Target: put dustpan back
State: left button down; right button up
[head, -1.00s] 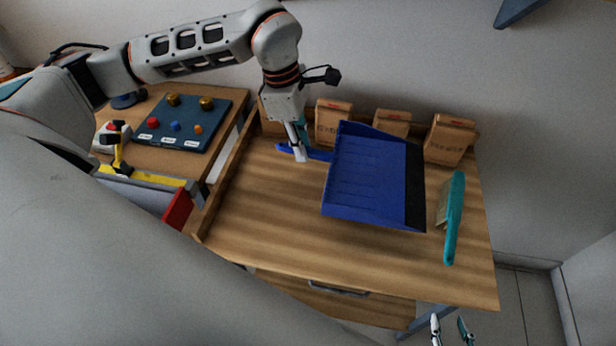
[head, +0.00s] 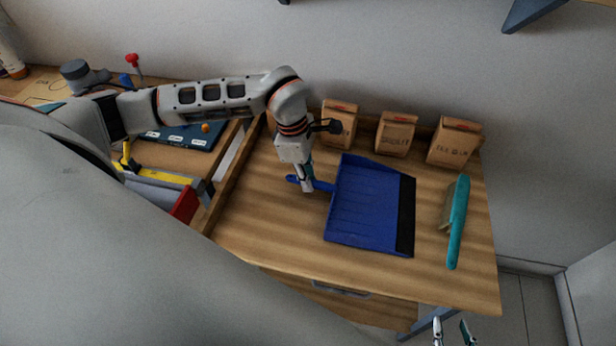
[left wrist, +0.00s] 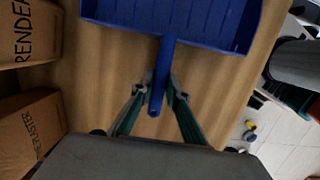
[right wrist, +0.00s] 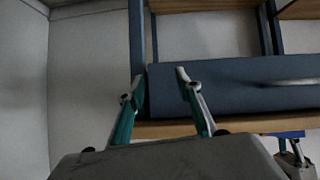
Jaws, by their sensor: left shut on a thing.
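The blue dustpan (head: 365,205) is on or just above the wooden bench top, its pan to the right and its handle pointing left. My left gripper (head: 307,187) is shut on the dustpan's handle. In the left wrist view, the fingers (left wrist: 159,92) are on both sides of the blue handle (left wrist: 162,70), with the pan beyond. My right gripper (head: 453,328) is below the bench's front edge. In the right wrist view it is open and empty (right wrist: 160,80).
A teal-handled brush (head: 458,222) lies right of the dustpan. Several brown paper bags (head: 396,133) stand along the back wall. The wooden bench (head: 270,235) has a raised left edge and is clear in front. A yellow-and-grey tool (head: 160,190) lies to the left.

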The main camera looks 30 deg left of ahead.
pick_arm(q)
jog(key=c, duration=2.2)
grip_release()
jog(key=shift+o, duration=1.2)
jog(key=shift+r, duration=0.1)
